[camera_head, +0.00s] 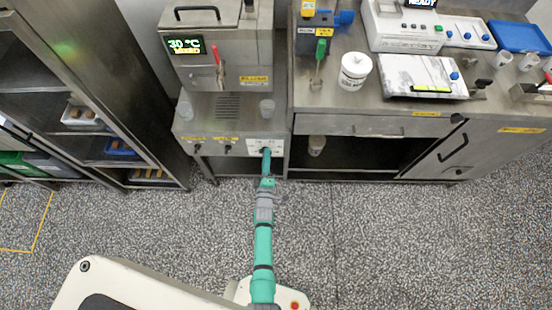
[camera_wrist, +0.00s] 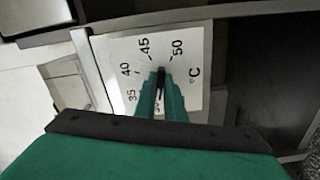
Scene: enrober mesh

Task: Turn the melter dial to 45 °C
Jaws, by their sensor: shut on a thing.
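The melter (camera_head: 235,72) stands on a steel stand, and its green display (camera_head: 185,45) reads 30 °C. The white dial plate (camera_head: 254,144) is on the stand's front face. My gripper (camera_head: 266,155) reaches the plate from the front. In the wrist view my gripper (camera_wrist: 161,80) is shut on the dark dial knob (camera_wrist: 160,73), whose tip shows between the fingers. I cannot tell exactly which mark the dial points to.
To the right is a steel bench (camera_head: 340,98) with a white tub (camera_head: 355,70) and a machine with a READY display. A rack (camera_head: 130,100) with trays stands at left. The speckled floor around my arm is clear.

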